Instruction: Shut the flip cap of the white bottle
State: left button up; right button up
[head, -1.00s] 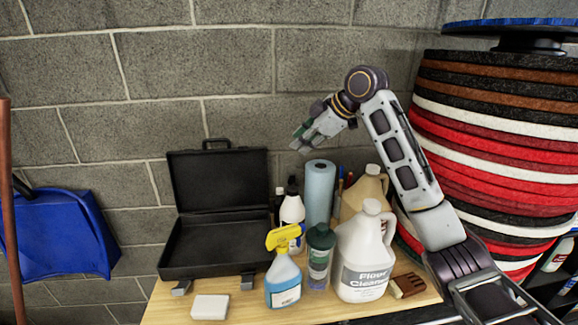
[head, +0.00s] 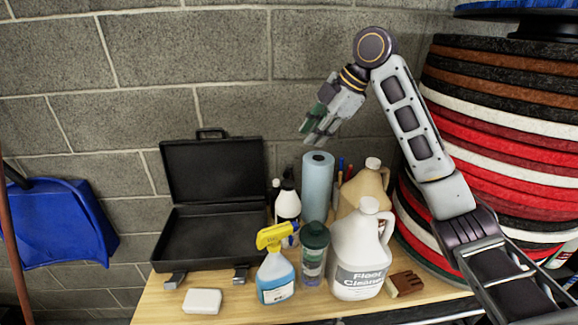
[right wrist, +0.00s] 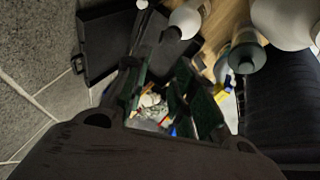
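The white bottle (head: 287,205) stands upright on the table beside the black case, with a black cap on top. At this size I cannot tell how far the flip cap (head: 288,176) is open. A white bottle also shows near the top of the right wrist view (right wrist: 186,19). My right gripper (head: 313,136) is in the air above and slightly right of the white bottle, apart from it, fingers pointing down and left. It is open and empty; its green-padded fingers show a gap in the right wrist view (right wrist: 165,100). My left gripper is out of view.
A blue roll (head: 317,188), yellow-topped spray bottle (head: 276,278), green-capped bottle (head: 314,255), floor cleaner jug (head: 358,250) and tan jug (head: 366,190) crowd around. An open black case (head: 212,240) lies left. A white block (head: 202,301) and brush (head: 405,283) lie in front. Stacked pads (head: 500,150) stand right.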

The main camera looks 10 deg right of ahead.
aim_at(287, 174)
jog(key=shift+w+f, duration=0.1)
jog(key=shift+f, duration=0.05)
jog(key=shift+p+x, duration=1.3)
jog(key=shift+x, duration=5.45)
grip_shut()
